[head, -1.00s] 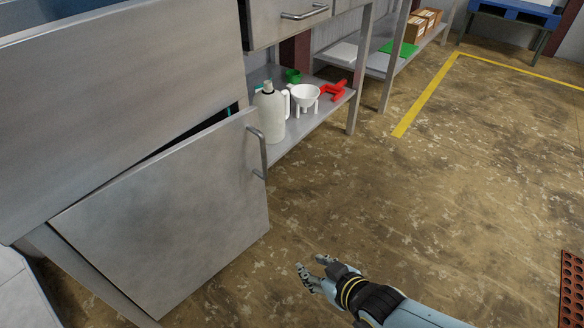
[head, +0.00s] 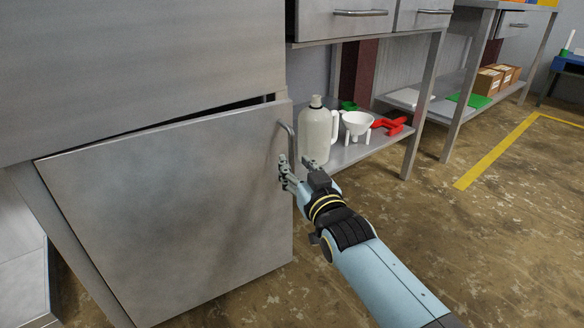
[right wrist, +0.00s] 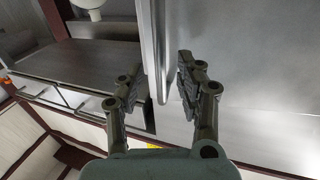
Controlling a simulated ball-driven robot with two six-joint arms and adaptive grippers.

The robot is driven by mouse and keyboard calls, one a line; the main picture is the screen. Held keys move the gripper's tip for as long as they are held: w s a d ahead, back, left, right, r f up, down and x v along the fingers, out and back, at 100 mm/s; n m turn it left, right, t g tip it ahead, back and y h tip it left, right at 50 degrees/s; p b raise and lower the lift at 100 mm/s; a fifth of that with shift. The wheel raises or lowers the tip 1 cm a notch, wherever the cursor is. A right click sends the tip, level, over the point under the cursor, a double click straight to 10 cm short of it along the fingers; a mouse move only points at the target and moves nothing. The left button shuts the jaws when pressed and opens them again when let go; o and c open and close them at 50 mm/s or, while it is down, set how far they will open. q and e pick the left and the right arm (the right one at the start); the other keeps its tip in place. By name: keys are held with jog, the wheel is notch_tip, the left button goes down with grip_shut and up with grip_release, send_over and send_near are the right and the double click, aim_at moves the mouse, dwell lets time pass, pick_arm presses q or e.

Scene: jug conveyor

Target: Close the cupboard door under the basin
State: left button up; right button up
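The cupboard door (head: 170,210) is a grey metal panel under the basin unit (head: 140,70), standing ajar with a dark gap along its top edge. Its bar handle (head: 288,142) is upright near the door's right edge. My right gripper (head: 297,169) is at the lower end of the handle. In the right wrist view the handle (right wrist: 154,50) runs between the two spread fingers of my right gripper (right wrist: 156,92). I see space on both sides of the bar, so the fingers look open around it. My left gripper is not in view.
A white jug (head: 314,135), a white funnel (head: 357,124) and a red object (head: 392,126) stand on a low shelf (head: 370,150) just beyond the gripper. A table leg (head: 424,105) rises at the shelf's right. The floor (head: 500,240) to the right is clear.

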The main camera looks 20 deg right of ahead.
aim_at(293, 161)
jog(key=shift+w+b, duration=0.55)
jog(key=shift+w, duration=1.25)
grip_shut()
